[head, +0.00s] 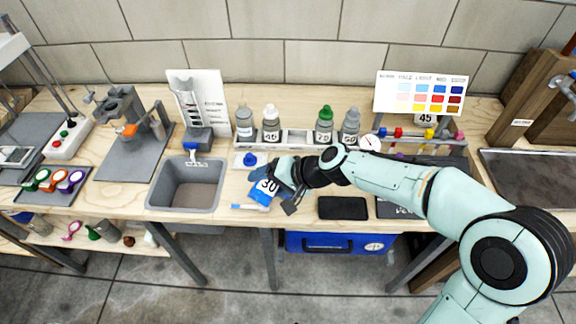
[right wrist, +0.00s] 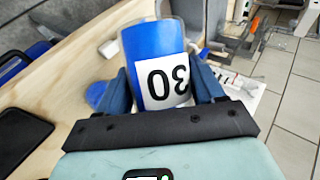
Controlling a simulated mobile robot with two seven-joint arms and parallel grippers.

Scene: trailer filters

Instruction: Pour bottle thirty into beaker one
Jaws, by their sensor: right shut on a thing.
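Bottle thirty (head: 268,186), blue with a white label reading 30, is held over the front of the bench, right of the grey sink. It looks tilted in the head view. My right gripper (head: 285,178) is shut on it. In the right wrist view the bottle (right wrist: 155,50) sits between the two dark blue fingers (right wrist: 162,92), its label upside down in the picture. A clear rim shows at its far end. I cannot pick out beaker one for certain. My left gripper is not in view.
A grey sink (head: 186,187) lies to the left. A rack (head: 300,138) with several numbered bottles stands behind. A blue round item (head: 250,159) lies near the gripper. A black pad (head: 342,208) lies at the front edge. A colour chart (head: 421,93) stands at the back right.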

